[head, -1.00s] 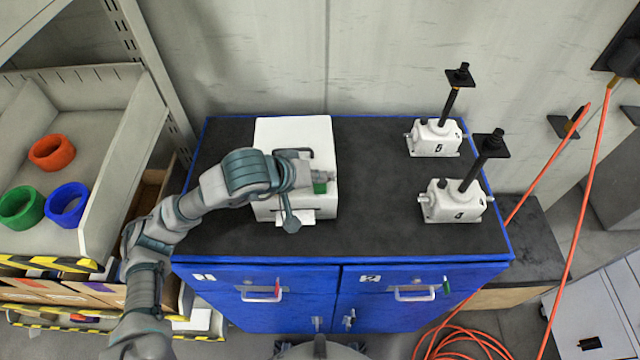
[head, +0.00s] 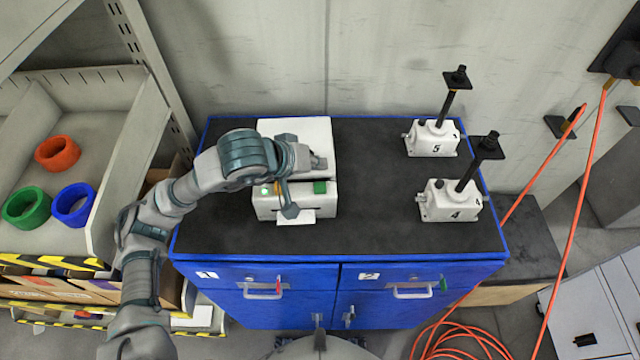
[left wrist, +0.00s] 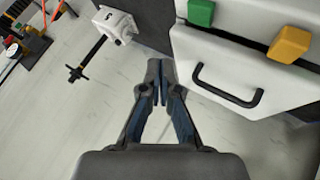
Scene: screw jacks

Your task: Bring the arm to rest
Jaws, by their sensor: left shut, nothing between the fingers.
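My left arm comes in from the left in the head view. Its gripper (head: 319,162) is over the white box on the blue cabinet's dark top, pointing right. In the left wrist view the fingers (left wrist: 161,83) are together with nothing between them. The white box (head: 270,130) has a green button (head: 320,187) and a white slip at its front. The left wrist view shows the green button (left wrist: 200,12), an orange button (left wrist: 289,44) and a black handle (left wrist: 228,90) on the box, right of the fingers. My right gripper is not in view.
Two white screw jacks, number 5 (head: 432,138) and number 4 (head: 450,201), stand at the right of the cabinet top (head: 370,225). A shelf bin (head: 110,180) with red, green and blue rings is at the left. An orange cable (head: 567,240) hangs at the right.

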